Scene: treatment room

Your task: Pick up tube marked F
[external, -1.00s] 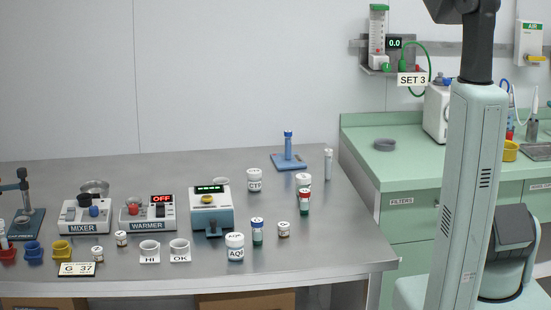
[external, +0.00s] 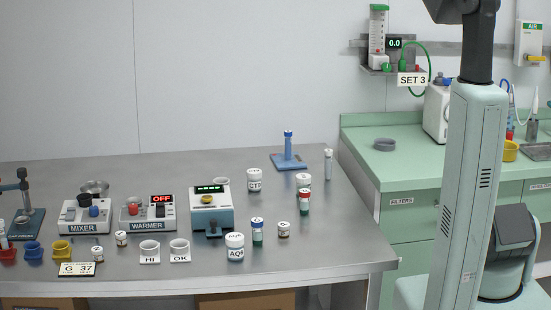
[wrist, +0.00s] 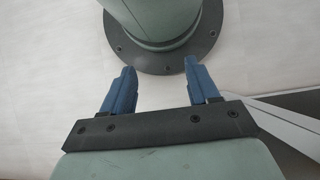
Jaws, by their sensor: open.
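No mark F is readable on any tube. A blue-capped tube (external: 257,236) and a red-capped tube (external: 304,205) stand upright on the steel table's right part. Another blue-capped tube (external: 288,143) is upright in a blue stand (external: 284,163) at the back. A slim pale tube (external: 328,168) stands near the right edge. Part of a tube (external: 3,237) shows in a red holder at the far left. In the wrist view, my gripper (wrist: 158,72) is open with nothing between its blue fingers, above the pale floor. My gripper is outside the external view.
The steel table (external: 330,247) also holds a mixer (external: 84,216), a warmer (external: 147,213), a scale-like device (external: 210,208), HI and OK cups, small vials and white-lidded jars such as AQ (external: 235,246). A green counter (external: 365,150) lies to the right. The table's back left is clear.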

